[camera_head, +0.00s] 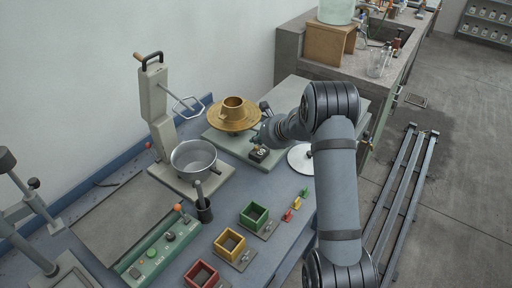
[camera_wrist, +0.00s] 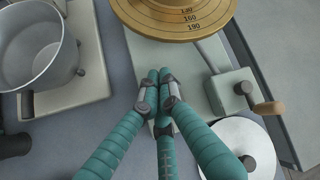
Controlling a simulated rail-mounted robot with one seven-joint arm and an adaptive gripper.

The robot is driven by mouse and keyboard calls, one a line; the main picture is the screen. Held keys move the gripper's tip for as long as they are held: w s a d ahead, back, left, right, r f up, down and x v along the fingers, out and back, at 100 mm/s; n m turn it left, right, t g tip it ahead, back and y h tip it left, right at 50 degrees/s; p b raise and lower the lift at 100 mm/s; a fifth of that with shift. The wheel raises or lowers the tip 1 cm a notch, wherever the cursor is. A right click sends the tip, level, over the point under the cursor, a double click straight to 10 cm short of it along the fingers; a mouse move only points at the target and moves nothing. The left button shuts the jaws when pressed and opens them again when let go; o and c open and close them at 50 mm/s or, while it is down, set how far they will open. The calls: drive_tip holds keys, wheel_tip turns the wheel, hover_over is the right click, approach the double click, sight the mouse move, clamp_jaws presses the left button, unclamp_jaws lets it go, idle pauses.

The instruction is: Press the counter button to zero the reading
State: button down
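The counter (camera_head: 259,154) is a small dark box with pale digits, too small to read surely. It sits at the front edge of the pale green base plate (camera_head: 222,141) that bears the stepped brass disc (camera_head: 233,117). My gripper (camera_head: 257,138) is over that front part of the plate, just behind or above the counter; I cannot tell whether it touches. In the wrist view my gripper's teal fingers (camera_wrist: 159,76) are together at the tips with nothing between them. They hide the counter and its button there. The brass disc (camera_wrist: 180,22) shows ahead, with scale numbers.
A metal pot (camera_head: 194,158) stands left of the plate; it also shows in the wrist view (camera_wrist: 32,48). A grey box with a crank (camera_wrist: 232,91) and a white disc (camera_wrist: 243,142) lie to the right. Coloured open boxes (camera_head: 229,243) and a green control panel (camera_head: 160,250) are in front.

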drive_tip(key=shift+f, duration=0.15)
drive_tip(key=shift+f+b, duration=0.3)
drive_tip(key=shift+b, duration=0.35)
drive_tip(key=shift+f+b, duration=0.45)
drive_tip(key=shift+b, duration=0.05)
idle(0.5)
drive_tip(key=shift+r, duration=0.15)
idle(0.3)
drive_tip(key=shift+r+p, duration=0.6)
drive_tip(key=shift+r, duration=0.15)
drive_tip(key=shift+r+p, duration=2.05)
drive_tip(key=shift+r, duration=0.45)
